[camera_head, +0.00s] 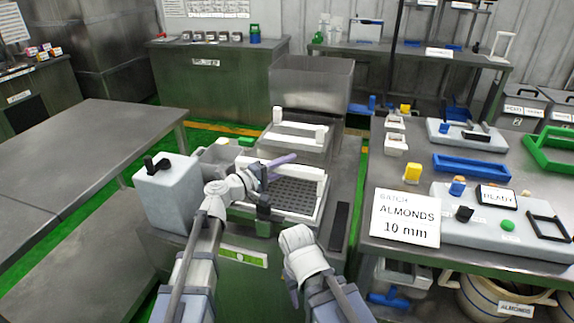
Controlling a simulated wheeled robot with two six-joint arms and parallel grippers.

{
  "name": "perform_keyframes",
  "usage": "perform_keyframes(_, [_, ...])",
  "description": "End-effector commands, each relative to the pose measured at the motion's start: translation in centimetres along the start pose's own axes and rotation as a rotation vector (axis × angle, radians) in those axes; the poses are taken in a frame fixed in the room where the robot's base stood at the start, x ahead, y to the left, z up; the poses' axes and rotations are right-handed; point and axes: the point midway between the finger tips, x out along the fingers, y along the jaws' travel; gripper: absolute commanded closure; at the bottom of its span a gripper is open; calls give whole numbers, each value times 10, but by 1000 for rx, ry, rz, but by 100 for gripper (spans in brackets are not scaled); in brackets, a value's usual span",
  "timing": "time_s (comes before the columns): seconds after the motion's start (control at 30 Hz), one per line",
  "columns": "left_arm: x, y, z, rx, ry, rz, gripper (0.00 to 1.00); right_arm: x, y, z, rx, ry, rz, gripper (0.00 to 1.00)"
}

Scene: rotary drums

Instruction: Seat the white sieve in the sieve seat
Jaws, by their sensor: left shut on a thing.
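The white sieve (322,188) has a raised white rim and a dark perforated plate. It lies roughly level over the machine at the middle of the head view. My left gripper (264,188) is at the sieve's left side, shut on it; the arm and fingers hide the contact. The sieve seat cannot be clearly made out; whether the sieve is down in it or just above it I cannot tell. My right gripper (298,276) is in front of the sieve, apart from it, and its fingers are mostly hidden.
A white frame with upright posts (298,135) stands behind the sieve, below a steel hopper (311,78). A grey box with a black knob (168,200) is at the left. The right bench holds an ALMONDS 10 mm sign (405,218) and a control panel (460,228). The left table (80,150) is bare.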

Motion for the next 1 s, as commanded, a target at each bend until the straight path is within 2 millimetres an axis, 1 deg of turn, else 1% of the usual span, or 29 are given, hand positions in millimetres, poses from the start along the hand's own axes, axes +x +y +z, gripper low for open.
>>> perform_keyframes(0.03, [0, 0, 0, -1, 0, 1, 65, 1, 0, 0, 0, 0, 0, 50])
perform_keyframes(0.3, [0, 0, 0, 0, 0, 0, 35, 0, 0, 0, 0, 0, 0, 50])
perform_keyframes(0.33, [0, 0, 0, 0, 0, 0, 33, 0, 0, 0, 0, 0, 0, 50])
perform_keyframes(0.57, [0, -1, 0, 1, 0, -1, 33, 0, 0, 0, 0, 0, 0, 50])
perform_keyframes(0.67, [-8, -1, 0, 1, 2, -1, 33, 0, 0, 0, 0, 0, 0, 50])
perform_keyframes(1.0, [-60, 0, 1, 0, 2, 0, 33, 0, 0, 0, 0, 0, 0, 50])
